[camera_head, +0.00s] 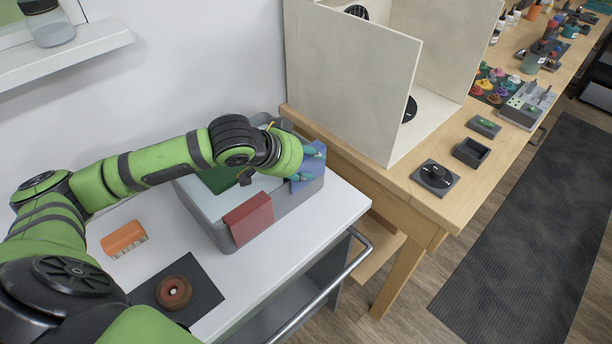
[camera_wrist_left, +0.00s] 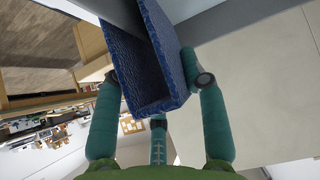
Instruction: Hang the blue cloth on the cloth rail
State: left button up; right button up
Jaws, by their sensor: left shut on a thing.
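The blue cloth (camera_head: 314,174) is at the right end of the grey tub (camera_head: 289,207) in the head view. My left gripper (camera_head: 308,156) is shut on it from above. In the left wrist view the blue cloth (camera_wrist_left: 160,88) is a folded, textured piece with two faces and a hollow between them. The teal fingers of my left gripper (camera_wrist_left: 158,82) press its sides. Whether its lower edge touches the tub is unclear. A metal rail (camera_head: 335,277) runs along the cart's front right edge, with no cloth on it; I cannot tell whether it is the cloth rail.
A red cloth (camera_head: 248,218) hangs over the tub's front wall. An orange brush (camera_head: 124,240) and a dark mat (camera_head: 205,296) with a round brown part (camera_head: 174,292) lie on the white cart (camera_head: 285,262). A wooden bench (camera_head: 400,190) with a pale booth (camera_head: 350,85) stands close on the right.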

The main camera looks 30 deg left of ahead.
pick_arm(q)
notch_tip(320, 180, down, 4)
jog(key=shift+f+p, duration=0.1)
jog(key=shift+p, duration=0.65)
jog(key=shift+f, duration=0.1)
jog(key=o, duration=1.1)
jog(key=shift+o, duration=0.2)
